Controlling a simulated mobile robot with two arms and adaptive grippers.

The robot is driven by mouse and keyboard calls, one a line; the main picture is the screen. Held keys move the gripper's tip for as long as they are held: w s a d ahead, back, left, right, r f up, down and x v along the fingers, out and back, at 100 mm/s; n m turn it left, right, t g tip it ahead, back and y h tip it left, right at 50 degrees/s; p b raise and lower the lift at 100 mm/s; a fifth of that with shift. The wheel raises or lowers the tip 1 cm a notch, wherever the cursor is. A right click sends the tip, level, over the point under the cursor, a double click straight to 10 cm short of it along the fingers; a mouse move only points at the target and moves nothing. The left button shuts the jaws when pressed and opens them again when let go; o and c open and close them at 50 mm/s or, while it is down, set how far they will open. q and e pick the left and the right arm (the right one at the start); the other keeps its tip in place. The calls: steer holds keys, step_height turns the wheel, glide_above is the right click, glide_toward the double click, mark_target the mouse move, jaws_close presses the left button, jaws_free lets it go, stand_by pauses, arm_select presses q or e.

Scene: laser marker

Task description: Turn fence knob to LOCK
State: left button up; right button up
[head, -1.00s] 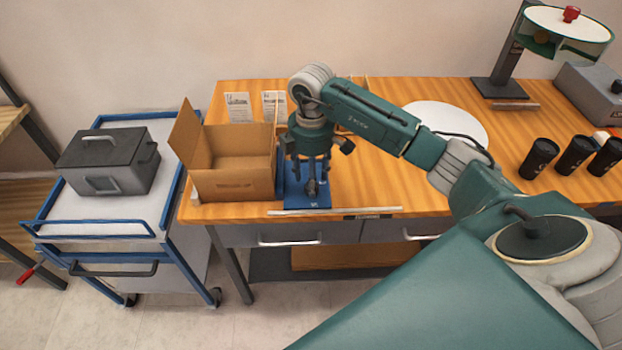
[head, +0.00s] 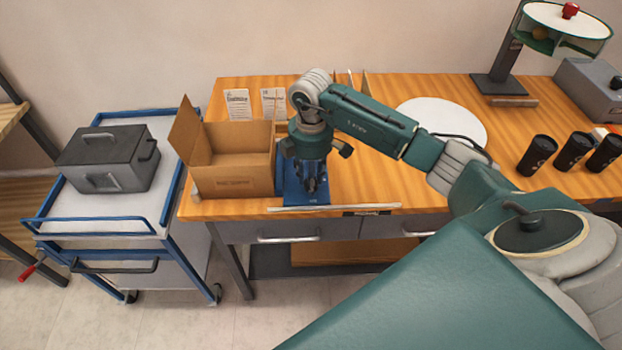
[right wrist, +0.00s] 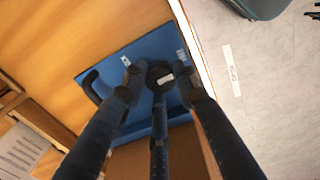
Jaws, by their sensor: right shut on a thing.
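The blue fence fixture (head: 295,197) stands at the front edge of the wooden table. In the right wrist view its blue plate (right wrist: 98,72) carries a small dark round knob (right wrist: 159,72) with a pale mark. Two small white labels sit on the plate on either side of the knob; their words are too small to read. My right gripper (head: 312,186) points down at the fixture. Its dark fingers (right wrist: 158,84) are shut around the knob, which they partly hide. My left gripper is in neither view.
An open cardboard box (head: 232,183) stands close to the left of the fixture. A white round disc (head: 445,122) lies behind my right arm. Several black cups (head: 537,155) stand at the right. A cart (head: 150,215) with a grey metal box (head: 107,160) is left of the table.

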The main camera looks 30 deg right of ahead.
steer(key=shift+n, duration=0.4)
steer(key=shift+n+b, duration=0.45)
steer(key=shift+n, duration=0.25)
steer(key=n+b, duration=0.2)
steer(key=n, duration=0.3)
steer(key=shift+f, duration=0.1)
steer(key=n+b, duration=0.2)
steer(key=n, duration=0.2)
steer(key=shift+w+n, duration=0.1)
steer(key=shift+n, duration=0.3)
steer(key=n+b, duration=0.3)
steer(key=n, duration=0.3)
arm_select(q)
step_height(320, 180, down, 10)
steer(key=b, duration=0.2)
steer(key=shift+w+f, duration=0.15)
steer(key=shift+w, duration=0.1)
arm_select(e)
steer(key=n, duration=0.5)
steer(key=shift+n, duration=0.4)
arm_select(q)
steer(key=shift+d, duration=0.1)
arm_select(e)
steer(key=shift+r, duration=0.2)
